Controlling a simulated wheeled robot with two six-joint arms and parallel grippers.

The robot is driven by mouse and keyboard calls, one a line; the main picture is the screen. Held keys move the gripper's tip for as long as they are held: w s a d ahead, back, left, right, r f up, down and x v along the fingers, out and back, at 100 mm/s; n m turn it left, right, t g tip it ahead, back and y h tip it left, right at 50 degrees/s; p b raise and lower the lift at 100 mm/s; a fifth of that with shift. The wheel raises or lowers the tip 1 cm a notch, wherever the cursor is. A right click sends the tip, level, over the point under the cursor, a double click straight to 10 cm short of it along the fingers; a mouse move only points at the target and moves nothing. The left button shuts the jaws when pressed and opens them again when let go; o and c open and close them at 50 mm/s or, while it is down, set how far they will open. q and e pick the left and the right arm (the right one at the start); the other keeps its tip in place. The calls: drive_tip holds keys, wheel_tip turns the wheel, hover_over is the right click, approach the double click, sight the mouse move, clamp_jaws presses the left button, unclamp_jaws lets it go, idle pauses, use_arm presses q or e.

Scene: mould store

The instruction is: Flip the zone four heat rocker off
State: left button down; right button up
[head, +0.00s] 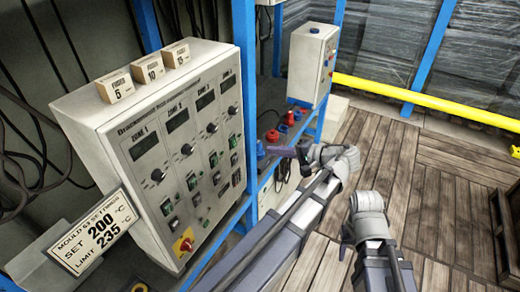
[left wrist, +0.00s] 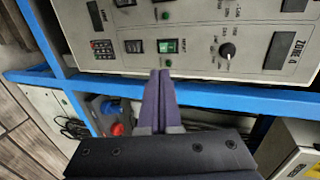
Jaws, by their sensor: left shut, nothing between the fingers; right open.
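The control panel (head: 180,140) stands at the left, with zone columns across its face. The zone four column is at its right edge. Its green-lit rocker (head: 234,141) lies below the knob; the left wrist view shows this rocker (left wrist: 167,46) beside a dark rocker (left wrist: 133,46). The small lettering at the rockers is too small to read surely. My left gripper (head: 272,151) is shut and empty, a little right of the panel, apart from it; its fingertips (left wrist: 160,74) show just below the green rocker in the wrist view. My right gripper (head: 344,240) is open, lower right, away from the panel.
Wooden blocks (head: 150,71) sit on the panel's top. A settings card (head: 95,232) stands at the left front. Blue frame posts (head: 244,60) and a shelf with red and blue fittings (head: 272,135) lie behind my left gripper. Wooden decking (head: 440,190) is open to the right.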

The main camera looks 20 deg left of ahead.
use_arm(q)
drive_tip(key=b, duration=0.4)
approach(232, 148)
drive_tip(key=x, duration=0.5)
drive_tip(key=shift+r, duration=0.3)
drive_tip(key=shift+a+f+y+b, duration=0.3)
drive_tip(key=shift+f+b, duration=0.25)
drive_tip(key=shift+b, duration=0.45)
drive_tip(key=shift+w+d+r+p, duration=0.1)
drive_tip(key=shift+r+p, duration=0.35)
drive_tip(key=shift+p, duration=0.05)
